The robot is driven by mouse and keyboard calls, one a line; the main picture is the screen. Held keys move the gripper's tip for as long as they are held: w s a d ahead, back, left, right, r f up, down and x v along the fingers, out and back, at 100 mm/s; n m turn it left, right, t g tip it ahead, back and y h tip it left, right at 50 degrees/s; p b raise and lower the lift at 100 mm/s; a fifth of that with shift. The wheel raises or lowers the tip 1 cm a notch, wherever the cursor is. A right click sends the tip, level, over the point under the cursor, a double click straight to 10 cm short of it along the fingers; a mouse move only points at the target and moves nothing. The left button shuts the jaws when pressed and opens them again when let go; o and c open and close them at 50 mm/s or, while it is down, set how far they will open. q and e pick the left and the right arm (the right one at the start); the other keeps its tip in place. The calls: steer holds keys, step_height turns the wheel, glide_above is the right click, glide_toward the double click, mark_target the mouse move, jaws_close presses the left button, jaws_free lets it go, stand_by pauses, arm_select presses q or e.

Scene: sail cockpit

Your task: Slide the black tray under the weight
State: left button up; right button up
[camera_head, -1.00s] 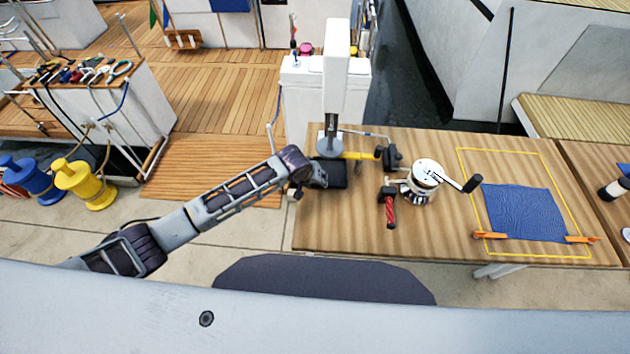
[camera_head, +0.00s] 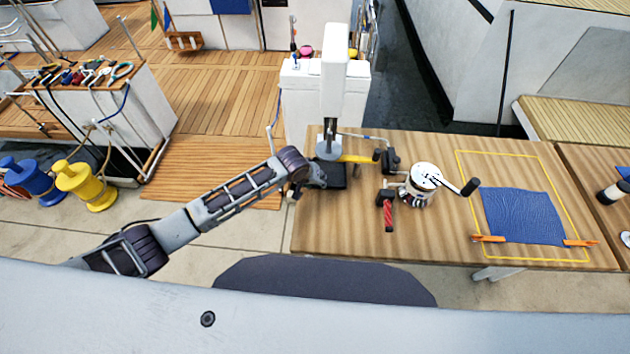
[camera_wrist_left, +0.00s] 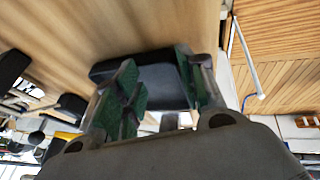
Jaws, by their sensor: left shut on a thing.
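The black tray (camera_head: 338,178) lies on the wooden table (camera_head: 330,225) near its left edge. A grey rounded weight (camera_head: 327,148) hangs at the foot of a white upright column, just behind the tray in the head view. Whether the tray's far edge lies beneath it I cannot tell. My left gripper (camera_head: 316,176) is at the tray's left side, shut on it. In the left wrist view my green-padded fingers (camera_wrist_left: 155,80) reach over the tray (camera_wrist_left: 165,75). My right gripper is not in view.
A yellow-handled tool (camera_head: 360,158) lies right of the weight. The table's front left is clear.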

arm_select(q)
steer(key=o, duration=1.1)
steer(key=shift+s+a+f, duration=0.15)
steer(key=shift+a+f, duration=0.3)
steer(key=shift+f, duration=0.15)
steer(key=shift+c, duration=0.2)
steer(key=shift+o, duration=0.9)
steer(key=shift+w, duration=0.2)
steer(key=shift+d+r, duration=0.15)
steer(key=shift+r, duration=0.2)
steer(key=shift+r, duration=0.2)
steer(key=v, duration=1.1)
steer(key=shift+s+r, duration=0.15)
